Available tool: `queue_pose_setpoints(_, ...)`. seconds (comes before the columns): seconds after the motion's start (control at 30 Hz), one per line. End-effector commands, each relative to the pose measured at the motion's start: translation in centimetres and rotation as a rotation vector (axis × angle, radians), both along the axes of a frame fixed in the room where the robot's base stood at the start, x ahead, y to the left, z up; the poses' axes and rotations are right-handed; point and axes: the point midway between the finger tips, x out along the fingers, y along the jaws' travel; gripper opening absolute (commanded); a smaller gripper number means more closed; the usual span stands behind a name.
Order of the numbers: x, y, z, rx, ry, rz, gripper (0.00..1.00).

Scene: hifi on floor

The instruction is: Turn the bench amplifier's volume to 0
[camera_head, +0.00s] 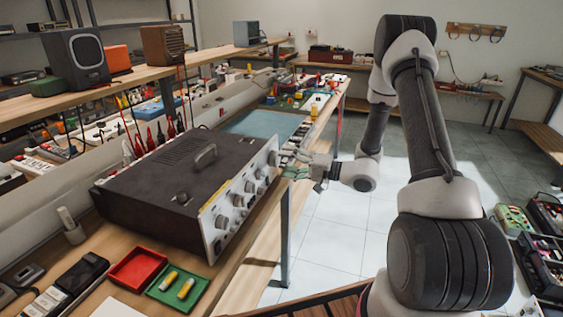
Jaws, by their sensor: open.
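The bench amplifier (175,190) is a dark box with a carry handle on top, standing on the wooden bench. Its silver front panel (232,213) faces right and carries several knobs, seen at a steep angle. I cannot read the knob labels or tell which knob is the volume or where it points. My gripper (298,158) is at the far end of the panel, pointing left towards it. It is small in view and open. I cannot tell whether its fingertips touch a knob.
Red (138,267) and green (178,288) trays sit on the bench in front of the amplifier. A blue mat (262,124) lies behind it. Speakers (76,60) stand on the upper shelf at left. The tiled floor right of the bench is open; crates (545,250) stand at far right.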

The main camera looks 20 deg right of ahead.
Motion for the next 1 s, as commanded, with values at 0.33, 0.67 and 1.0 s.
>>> queue_pose_setpoints(0.33,-4.4,-6.1,0.0,0.0,0.001,-0.004,0.69)
queue_pose_setpoints(0.67,-5.6,-7.7,-0.1,0.0,0.001,0.0,0.69)
queue_pose_setpoints(1.0,-5.6,-7.7,-0.1,0.0,0.001,0.0,0.69)
